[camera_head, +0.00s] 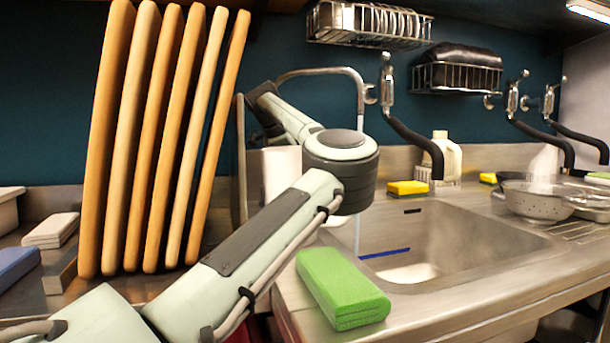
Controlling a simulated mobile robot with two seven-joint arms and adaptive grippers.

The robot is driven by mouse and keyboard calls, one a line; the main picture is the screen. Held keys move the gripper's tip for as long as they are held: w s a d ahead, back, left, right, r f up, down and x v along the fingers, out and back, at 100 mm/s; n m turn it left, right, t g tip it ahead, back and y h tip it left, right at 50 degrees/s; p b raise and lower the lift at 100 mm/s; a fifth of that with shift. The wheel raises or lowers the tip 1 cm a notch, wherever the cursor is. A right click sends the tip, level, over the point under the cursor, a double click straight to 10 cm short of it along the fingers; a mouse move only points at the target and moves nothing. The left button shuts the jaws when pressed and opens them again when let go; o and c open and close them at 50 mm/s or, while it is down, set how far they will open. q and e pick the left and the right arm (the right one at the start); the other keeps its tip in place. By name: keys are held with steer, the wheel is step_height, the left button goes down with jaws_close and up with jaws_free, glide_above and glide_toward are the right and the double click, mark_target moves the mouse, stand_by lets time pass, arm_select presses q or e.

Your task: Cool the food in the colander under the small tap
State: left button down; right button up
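The small tap (322,71) is a thin curved metal spout at the back left of the sink (420,235). A thin stream of water (360,100) falls from its end into the sink's left side. The colander (536,204) is a perforated metal bowl standing right of the sink, well away from the stream. Whitish steam (545,163) rises above it; its food cannot be made out. My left arm crosses the lower middle and bends back toward the tap's base. Its dark end, the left gripper (263,102), is beside the tap; its fingers are unclear. My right gripper is out of view.
A green sponge (340,287) lies at the counter's front left corner. Wooden boards (160,140) stand at left. A yellow sponge (408,188) and a white bottle (446,158) are behind the sink. Black-hosed taps (412,138) hang over the back.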

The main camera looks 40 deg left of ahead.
arm_select(q)
steer(key=shift+d, duration=0.1)
stand_by(0.4)
steer(key=c, duration=1.4)
jaws_free()
steer(key=shift+c, duration=0.2)
steer(key=shift+r, duration=0.1)
step_height(320, 180, up, 10)
steer(key=shift+c, duration=0.5)
